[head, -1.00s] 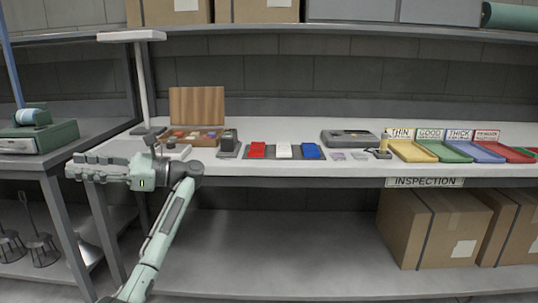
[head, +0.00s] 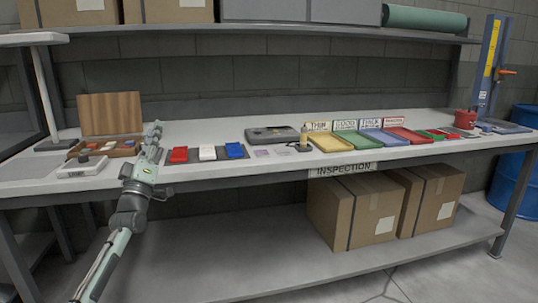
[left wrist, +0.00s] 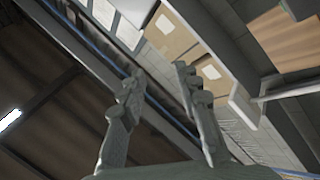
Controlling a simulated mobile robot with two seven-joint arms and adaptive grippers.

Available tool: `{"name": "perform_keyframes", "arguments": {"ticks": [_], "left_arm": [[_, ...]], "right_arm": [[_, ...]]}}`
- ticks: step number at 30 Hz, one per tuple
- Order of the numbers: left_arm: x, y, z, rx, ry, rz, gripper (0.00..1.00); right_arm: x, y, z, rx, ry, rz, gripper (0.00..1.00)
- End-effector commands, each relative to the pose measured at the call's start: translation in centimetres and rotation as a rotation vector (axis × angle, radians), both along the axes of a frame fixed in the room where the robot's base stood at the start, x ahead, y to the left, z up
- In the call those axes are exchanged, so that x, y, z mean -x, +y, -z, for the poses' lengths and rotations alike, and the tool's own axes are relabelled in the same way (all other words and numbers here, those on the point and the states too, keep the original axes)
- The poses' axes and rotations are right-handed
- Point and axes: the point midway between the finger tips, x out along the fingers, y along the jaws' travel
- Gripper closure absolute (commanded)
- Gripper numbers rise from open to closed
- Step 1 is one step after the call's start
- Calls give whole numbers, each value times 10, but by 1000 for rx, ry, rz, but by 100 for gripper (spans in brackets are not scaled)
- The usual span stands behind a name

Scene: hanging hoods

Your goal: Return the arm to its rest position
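My left arm comes in from the bottom left of the head view. Its gripper (head: 152,142) points up and away, in front of the bench between the wooden case and the red block. In the left wrist view, the two fingers of the left gripper (left wrist: 158,88) stand apart with nothing between them. That view looks up past the fingers at shelf undersides and cardboard boxes. My right gripper is in neither view.
The white workbench (head: 240,155) holds a wooden case (head: 110,113), a small scale (head: 82,166), red (head: 178,155), white (head: 207,153) and blue (head: 235,150) blocks, a grey device (head: 272,134) and coloured trays (head: 330,142). Cardboard boxes (head: 375,215) stand below; a blue drum (head: 510,185) is at right.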

Motion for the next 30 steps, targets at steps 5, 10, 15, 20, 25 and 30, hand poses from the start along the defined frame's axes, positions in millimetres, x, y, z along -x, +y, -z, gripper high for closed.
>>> {"name": "perform_keyframes", "arguments": {"ticks": [5, 10, 15, 20, 25, 30], "left_arm": [[-42, -15, 105, -467, 486, -117, 68], [-39, 9, 184, -791, 837, -203, 68], [-13, 44, 239, -1032, 1137, -265, 68], [20, 49, 298, -1121, 1289, -238, 68], [59, 33, 366, -1134, 1359, -166, 68], [122, 12, 448, -1146, 1455, -68, 68]], "right_arm": [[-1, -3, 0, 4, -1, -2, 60], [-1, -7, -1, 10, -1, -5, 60], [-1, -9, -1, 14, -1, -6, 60], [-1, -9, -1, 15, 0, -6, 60], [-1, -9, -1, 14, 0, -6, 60], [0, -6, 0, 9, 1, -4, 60]]}}
